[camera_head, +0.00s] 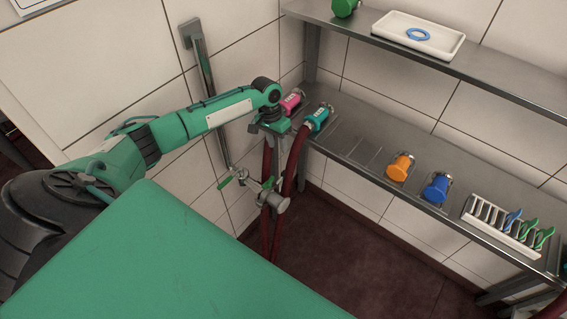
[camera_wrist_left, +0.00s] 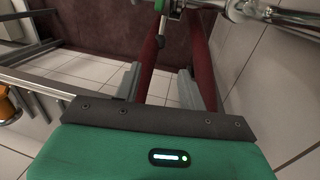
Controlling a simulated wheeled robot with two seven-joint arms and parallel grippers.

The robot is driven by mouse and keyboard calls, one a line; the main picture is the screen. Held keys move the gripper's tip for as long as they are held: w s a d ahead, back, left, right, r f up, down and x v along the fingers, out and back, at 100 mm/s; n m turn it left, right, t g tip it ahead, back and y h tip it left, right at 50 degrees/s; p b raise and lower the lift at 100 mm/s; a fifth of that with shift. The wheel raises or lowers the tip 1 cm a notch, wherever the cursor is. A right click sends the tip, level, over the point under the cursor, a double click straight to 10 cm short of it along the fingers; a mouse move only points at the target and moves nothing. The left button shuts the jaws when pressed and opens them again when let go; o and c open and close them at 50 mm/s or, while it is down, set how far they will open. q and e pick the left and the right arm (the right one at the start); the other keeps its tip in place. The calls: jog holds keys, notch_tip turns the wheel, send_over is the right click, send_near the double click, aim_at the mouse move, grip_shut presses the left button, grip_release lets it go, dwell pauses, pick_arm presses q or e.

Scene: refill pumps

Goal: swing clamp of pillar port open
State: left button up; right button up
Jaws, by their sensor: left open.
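The pillar port (camera_head: 275,201) is a metal fitting with a round end at the foot of the slanted wall pipe (camera_head: 207,90). Small green handles (camera_head: 226,182) show beside it; which part is the clamp is too small to tell. In the left wrist view, metal port fittings (camera_wrist_left: 265,12) show at the top right, partly cut off. My left gripper (camera_head: 272,140) points down above the port, apart from it. In the left wrist view its two grey fingers (camera_wrist_left: 158,85) stand wide apart, with nothing gripped. My right gripper is not in view.
Dark red hoses (camera_head: 296,160) hang close to my left gripper and the port. A metal shelf (camera_head: 350,135) to the right bears pink (camera_head: 292,101), teal (camera_head: 318,119), orange (camera_head: 400,166) and blue (camera_head: 437,187) couplings, and a rack (camera_head: 490,222). Floor below is clear.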

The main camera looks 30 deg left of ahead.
pick_arm(q)
jog(key=b, duration=0.8)
send_over(284, 172)
jog(key=a, duration=0.1)
notch_tip(284, 172, down, 9)
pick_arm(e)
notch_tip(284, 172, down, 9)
pick_arm(q)
jog(key=f+b, duration=0.2)
jog(key=b, duration=0.1)
jog(key=f+b, duration=0.1)
jog(key=shift+s+d+f, duration=0.1)
jog(key=shift+d+f, duration=0.2)
jog(key=shift+d+f+b, duration=0.15)
jog(key=shift+f+b, duration=0.25)
jog(key=shift+b, duration=0.2)
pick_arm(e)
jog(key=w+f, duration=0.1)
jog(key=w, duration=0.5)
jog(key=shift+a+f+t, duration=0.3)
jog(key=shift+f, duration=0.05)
pick_arm(q)
grip_shut()
